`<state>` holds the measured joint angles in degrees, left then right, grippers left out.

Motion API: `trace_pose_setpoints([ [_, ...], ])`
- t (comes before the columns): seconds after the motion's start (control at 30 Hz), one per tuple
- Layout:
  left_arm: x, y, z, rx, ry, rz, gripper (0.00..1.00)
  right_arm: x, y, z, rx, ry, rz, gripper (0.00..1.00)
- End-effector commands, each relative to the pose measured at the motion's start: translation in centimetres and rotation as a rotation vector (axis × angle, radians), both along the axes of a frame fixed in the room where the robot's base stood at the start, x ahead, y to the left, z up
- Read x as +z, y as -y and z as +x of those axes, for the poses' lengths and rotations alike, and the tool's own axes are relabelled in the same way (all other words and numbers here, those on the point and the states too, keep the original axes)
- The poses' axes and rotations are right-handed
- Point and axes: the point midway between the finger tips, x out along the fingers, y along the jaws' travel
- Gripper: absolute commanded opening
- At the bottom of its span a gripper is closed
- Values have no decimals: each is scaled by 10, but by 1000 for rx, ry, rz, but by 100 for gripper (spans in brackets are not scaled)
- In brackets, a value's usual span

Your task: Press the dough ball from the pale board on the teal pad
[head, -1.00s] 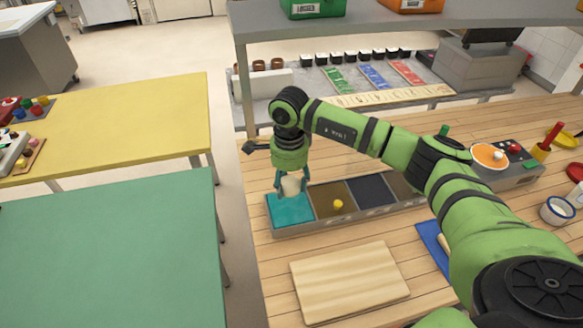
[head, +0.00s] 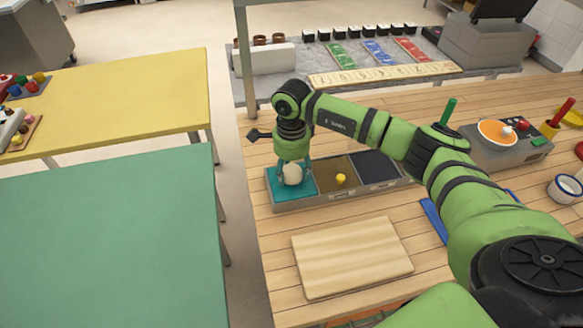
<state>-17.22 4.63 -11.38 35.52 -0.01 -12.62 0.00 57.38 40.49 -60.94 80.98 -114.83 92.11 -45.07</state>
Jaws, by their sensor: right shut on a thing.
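The cream dough ball (head: 293,174) is between the fingers of my right gripper (head: 293,177), which is shut on it. The ball is at the teal pad (head: 302,192), the leftmost section of a grey tray; I cannot tell whether it touches the pad. The pale board (head: 350,256) lies bare on the wooden table in front of the tray. My left gripper does not show.
The tray also has a brown section with a yellow knob (head: 341,179) and a dark section (head: 374,165). A device with an orange disc (head: 497,132) and a white cup (head: 564,187) stand at the right. A green table (head: 105,230) is at the left.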

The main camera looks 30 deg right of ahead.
Motion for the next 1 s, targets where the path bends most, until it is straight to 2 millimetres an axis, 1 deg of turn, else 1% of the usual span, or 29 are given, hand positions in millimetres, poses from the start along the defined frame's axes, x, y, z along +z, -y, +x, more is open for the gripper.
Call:
trace_pose_setpoints([
  [0.53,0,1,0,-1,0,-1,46,1,0,0,0,0,0,22],
  [1.0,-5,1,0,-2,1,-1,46,-5,0,0,0,1,0,22],
])
